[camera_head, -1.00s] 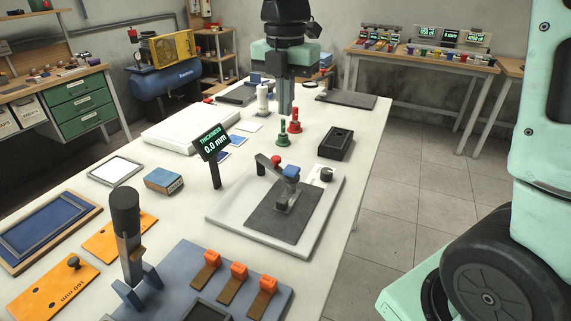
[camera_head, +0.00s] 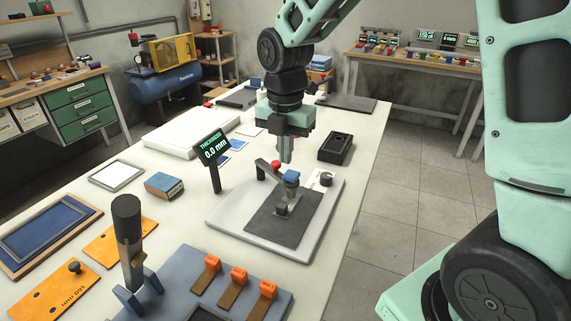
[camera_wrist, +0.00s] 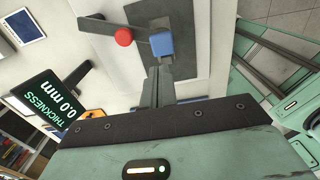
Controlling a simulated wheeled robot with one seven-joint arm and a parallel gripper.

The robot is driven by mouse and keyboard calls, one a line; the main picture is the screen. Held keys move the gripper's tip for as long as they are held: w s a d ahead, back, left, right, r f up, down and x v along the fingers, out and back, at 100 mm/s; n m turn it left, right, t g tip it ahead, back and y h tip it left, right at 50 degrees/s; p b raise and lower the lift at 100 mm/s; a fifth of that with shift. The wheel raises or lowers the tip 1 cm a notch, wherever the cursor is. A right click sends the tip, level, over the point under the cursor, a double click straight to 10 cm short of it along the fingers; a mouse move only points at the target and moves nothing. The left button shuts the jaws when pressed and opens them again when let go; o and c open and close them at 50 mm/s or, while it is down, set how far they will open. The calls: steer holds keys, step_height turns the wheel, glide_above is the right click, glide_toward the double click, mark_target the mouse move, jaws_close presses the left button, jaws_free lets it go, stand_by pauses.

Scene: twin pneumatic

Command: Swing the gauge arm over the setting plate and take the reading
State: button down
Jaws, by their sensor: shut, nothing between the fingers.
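The gauge arm (camera_head: 270,172) is a dark bar with a red knob (camera_head: 276,164) and a blue cap (camera_head: 291,177) at its free end. It stands over a dark grey plate (camera_head: 262,218) on a light base (camera_head: 228,217). I cannot tell which part is the setting plate. The thickness display (camera_head: 211,149) reads 0.0 mm. My gripper (camera_head: 286,158) points down, shut and empty, just above the blue cap. In the wrist view its fingertips (camera_wrist: 160,72) overlap the view below the blue cap (camera_wrist: 162,44), with the red knob (camera_wrist: 123,37) to the left; contact is unclear.
A black box (camera_head: 336,147) stands beyond the base. A blue-orange block (camera_head: 164,185) and a grey-framed white panel (camera_head: 116,175) lie left. A blue-grey fixture with orange clamps (camera_head: 239,275) and a dark upright handle (camera_head: 128,235) are in front. The table's right edge is close to the base.

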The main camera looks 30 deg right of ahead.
mark_target(285, 184)
steer(key=shift+f, duration=2)
